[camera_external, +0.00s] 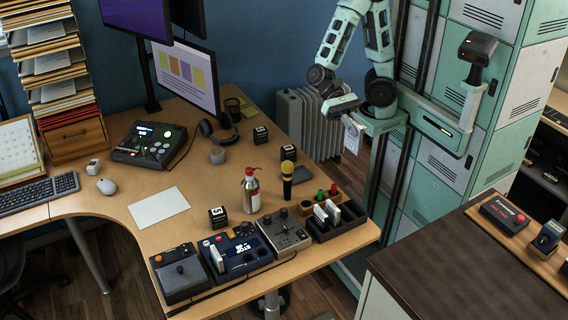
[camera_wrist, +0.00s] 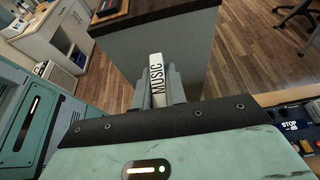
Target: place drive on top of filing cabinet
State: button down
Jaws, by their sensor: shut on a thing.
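The drive is a slim white block marked "MUSIC" (camera_wrist: 157,80) in the wrist view. It stands between the grey fingers of my gripper (camera_wrist: 156,92), which is shut on it. In the external view my gripper (camera_external: 346,108) is raised in front of the radiator, right of the desk, and the white drive (camera_external: 353,127) hangs below it. No unit is plainly marked as the filing cabinet. A grey-sided unit with a dark brown top (camera_wrist: 175,14) stands beyond the drive in the wrist view. A dark-topped unit (camera_external: 465,262) fills the lower right of the external view.
The wooden desk (camera_external: 110,218) holds a red-capped bottle (camera_external: 250,190), a yellow-headed microphone (camera_external: 287,180), a black rack with white blocks (camera_external: 338,222) and several control boxes. A radiator (camera_external: 309,122) stands behind it. Much of the dark top is clear; devices on a wooden board (camera_external: 522,237) line its back.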

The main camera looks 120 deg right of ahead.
notch_tip(320, 180, up, 15)
jog(key=w+a+r+p, duration=0.2)
jog(key=w+a+p, duration=0.15)
jog(key=a, duration=0.45)
jog(key=w+a+r+g+p, duration=0.15)
jog(key=w+a, duration=0.25)
jog(key=a, duration=0.4)
jog(key=w+a+r+t+p, duration=0.1)
jog(key=w+a+r+p, duration=0.2)
jog(key=a, duration=0.5)
jog(key=s+r+p+x, duration=0.1)
jog(key=s+p+x, duration=0.15)
jog(key=x, duration=0.85)
jog(key=s+a+r+p+x, duration=0.1)
jog(key=p+x, duration=0.2)
jog(key=x, duration=0.8)
jog(key=f, duration=0.5)
jog(key=f+p, duration=0.1)
jog(key=f, duration=0.4)
jog(key=f+p, duration=0.1)
jog(key=f, duration=0.4)
jog(key=shift+s+a, duration=0.2)
jog(key=shift+s, duration=0.15)
jog(key=shift+f, duration=0.15)
jog(key=shift+f+b, duration=0.2)
jog(key=shift+b, duration=0.25)
